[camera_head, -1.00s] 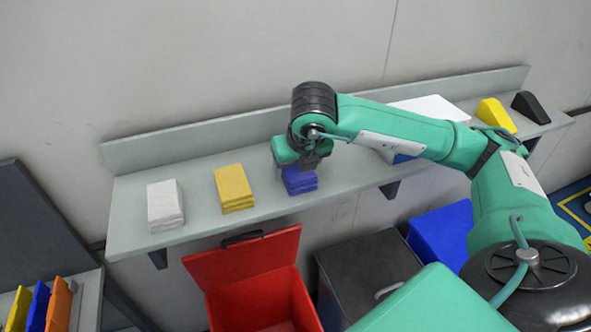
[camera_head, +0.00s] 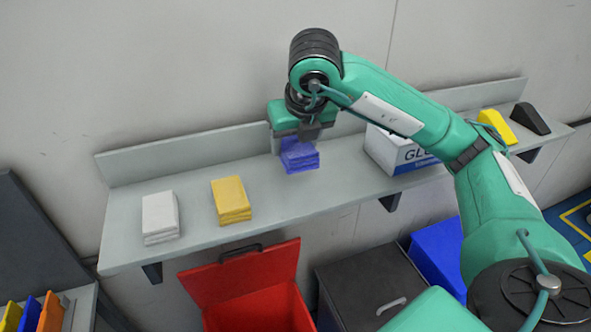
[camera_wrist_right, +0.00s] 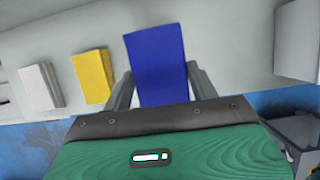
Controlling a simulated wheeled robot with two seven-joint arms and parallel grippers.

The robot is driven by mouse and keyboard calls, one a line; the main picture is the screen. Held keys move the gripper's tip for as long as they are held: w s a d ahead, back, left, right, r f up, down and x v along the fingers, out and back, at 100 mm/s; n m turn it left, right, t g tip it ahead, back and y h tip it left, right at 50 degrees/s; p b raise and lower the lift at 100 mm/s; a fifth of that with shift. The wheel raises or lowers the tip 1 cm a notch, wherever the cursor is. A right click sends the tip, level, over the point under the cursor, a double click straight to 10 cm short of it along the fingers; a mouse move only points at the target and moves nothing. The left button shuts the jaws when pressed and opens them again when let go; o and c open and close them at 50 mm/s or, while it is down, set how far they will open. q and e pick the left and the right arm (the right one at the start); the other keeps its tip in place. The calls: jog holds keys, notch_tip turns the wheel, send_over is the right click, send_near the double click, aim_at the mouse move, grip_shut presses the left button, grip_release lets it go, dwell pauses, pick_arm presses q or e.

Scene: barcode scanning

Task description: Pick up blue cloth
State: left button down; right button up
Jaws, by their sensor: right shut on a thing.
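The blue cloth (camera_head: 300,157) is a folded stack, held by my right gripper (camera_head: 303,138) over the grey shelf. In the right wrist view the blue cloth (camera_wrist_right: 158,65) sits between the two fingers of the right gripper (camera_wrist_right: 160,92). The gripper is shut on it and reaches down from above. The cloth appears lifted a little off the shelf; the exact gap is hard to tell. My left gripper is not in view.
The grey shelf (camera_head: 258,203) also holds a yellow cloth (camera_head: 231,201), a white cloth (camera_head: 160,217), a white box (camera_head: 392,152), and yellow and black wedges at right. Below stand an open red bin (camera_head: 245,275), a dark bin (camera_head: 362,285) and a blue bin (camera_head: 437,243).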

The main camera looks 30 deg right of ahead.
aim_at(296, 144)
notch_tip(296, 144, up, 11)
jog(key=shift+p, duration=0.4)
jog(key=o, duration=0.3)
jog(key=shift+c, duration=1.1)
